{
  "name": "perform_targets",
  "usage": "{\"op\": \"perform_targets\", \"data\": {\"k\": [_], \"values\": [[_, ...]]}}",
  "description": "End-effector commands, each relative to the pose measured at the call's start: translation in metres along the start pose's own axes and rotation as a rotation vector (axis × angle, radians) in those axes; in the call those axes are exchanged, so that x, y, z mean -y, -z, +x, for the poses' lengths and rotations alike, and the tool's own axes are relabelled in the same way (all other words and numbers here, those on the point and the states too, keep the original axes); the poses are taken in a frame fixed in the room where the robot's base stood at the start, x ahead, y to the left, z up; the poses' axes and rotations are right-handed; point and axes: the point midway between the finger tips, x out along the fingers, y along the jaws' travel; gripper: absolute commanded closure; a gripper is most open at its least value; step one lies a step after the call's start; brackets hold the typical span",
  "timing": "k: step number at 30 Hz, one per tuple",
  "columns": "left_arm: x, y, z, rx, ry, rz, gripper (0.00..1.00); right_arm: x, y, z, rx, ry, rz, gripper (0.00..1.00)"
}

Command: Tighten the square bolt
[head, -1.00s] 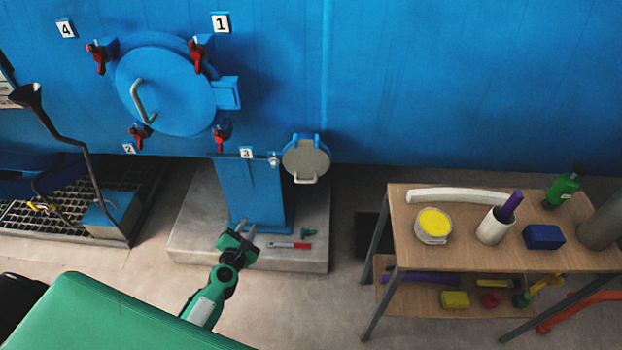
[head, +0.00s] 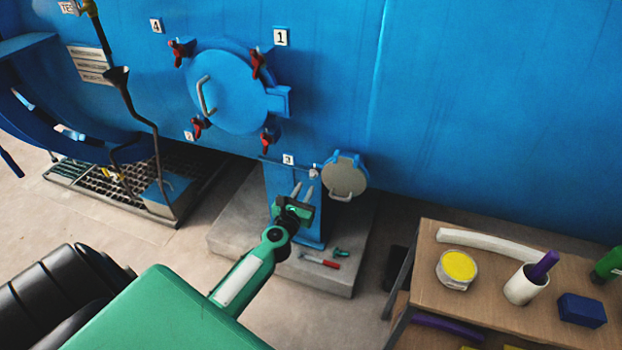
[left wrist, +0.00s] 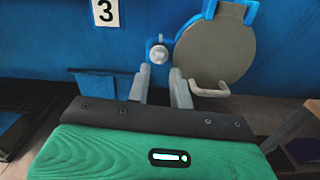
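The square bolt shows as a small pale metal head (head: 314,173) in the head view, right of the label 3 and left of the round grey cover. In the left wrist view the bolt (left wrist: 159,54) sits on a small blue mount, just beyond the fingertips. Its exact head shape is too small to tell. My left gripper (head: 303,190) is open and empty in front of the blue pedestal, below the bolt. In the left wrist view its two grey fingers (left wrist: 160,80) stand apart, with the bolt centred above the gap. My right gripper is in neither view.
The round grey cover (head: 345,178) with its handle hangs close right of the bolt. A red-handled tool (head: 320,259) and a small green item (head: 341,253) lie on the concrete plinth (head: 235,238). A wooden table (head: 433,285) stands at right.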

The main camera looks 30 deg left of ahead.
Motion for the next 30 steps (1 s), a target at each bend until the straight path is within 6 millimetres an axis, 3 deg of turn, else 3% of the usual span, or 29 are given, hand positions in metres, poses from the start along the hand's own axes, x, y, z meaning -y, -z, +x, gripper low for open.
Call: {"op": "perform_targets", "data": {"k": [3,9,15,24,27,30], "values": [[0.000,-0.001,0.022,0.002,-0.001,0.000,0.78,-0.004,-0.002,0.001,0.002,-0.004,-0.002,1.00],[0.000,0.001,0.047,0.001,0.000,0.001,0.78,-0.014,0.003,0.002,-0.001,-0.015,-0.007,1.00],[0.000,0.000,0.058,0.000,0.000,0.002,0.78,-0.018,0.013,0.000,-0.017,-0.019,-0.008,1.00],[0.000,0.000,0.059,0.000,0.000,0.001,0.78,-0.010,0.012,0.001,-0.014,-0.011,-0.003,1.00],[0.000,0.000,0.059,0.000,0.000,0.001,0.98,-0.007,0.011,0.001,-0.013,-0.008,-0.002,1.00],[0.000,0.000,0.059,0.000,0.000,0.001,1.00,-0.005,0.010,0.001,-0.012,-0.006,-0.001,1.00]]}}
